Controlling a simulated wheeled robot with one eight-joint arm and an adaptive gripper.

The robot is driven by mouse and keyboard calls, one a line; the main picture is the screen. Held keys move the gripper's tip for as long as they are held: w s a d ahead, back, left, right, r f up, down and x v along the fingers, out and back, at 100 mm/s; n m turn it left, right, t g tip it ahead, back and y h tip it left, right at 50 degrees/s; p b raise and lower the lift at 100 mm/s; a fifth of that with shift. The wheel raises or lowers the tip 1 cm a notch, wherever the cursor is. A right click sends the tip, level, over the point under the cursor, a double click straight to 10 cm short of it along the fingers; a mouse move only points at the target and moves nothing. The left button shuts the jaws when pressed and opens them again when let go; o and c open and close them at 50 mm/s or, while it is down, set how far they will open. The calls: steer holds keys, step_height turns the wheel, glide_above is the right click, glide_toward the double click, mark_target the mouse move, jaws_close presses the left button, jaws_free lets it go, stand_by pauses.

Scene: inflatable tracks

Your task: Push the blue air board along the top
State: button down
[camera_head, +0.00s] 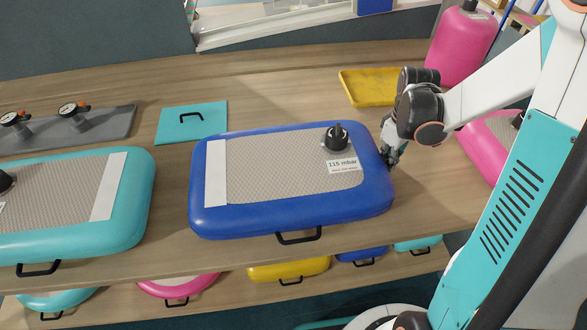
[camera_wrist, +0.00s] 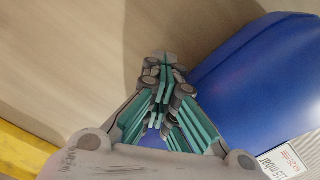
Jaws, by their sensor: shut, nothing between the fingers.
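The blue air board (camera_head: 300,215) lies flat on the wooden top, with a beige mesh panel, a white strip at its left, a black valve, a "115 mbar" label and a black front handle. My gripper (camera_head: 390,158) is shut and empty at the board's right end, fingers pointing down. It looks very close to or touching the blue side; the exact contact is unclear. In the wrist view the shut fingers (camera_wrist: 163,85) are beside the board's blue edge (camera_wrist: 255,85), with bare wood on the other side.
A teal board (camera_head: 135,205) lies to the left, with a gap between it and the blue one. Behind are a teal flat panel (camera_head: 190,122), gauges on a grey plate (camera_head: 100,125) and a yellow tray (camera_head: 365,88). Pink items stand at right. A lower shelf holds more boards.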

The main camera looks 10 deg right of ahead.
steer(key=shift+a, duration=1.25)
steer(key=shift+d, duration=0.15)
steer(key=shift+d, duration=1.4)
step_height(320, 180, up, 10)
steer(key=p, duration=0.6)
steer(key=shift+p, duration=0.4)
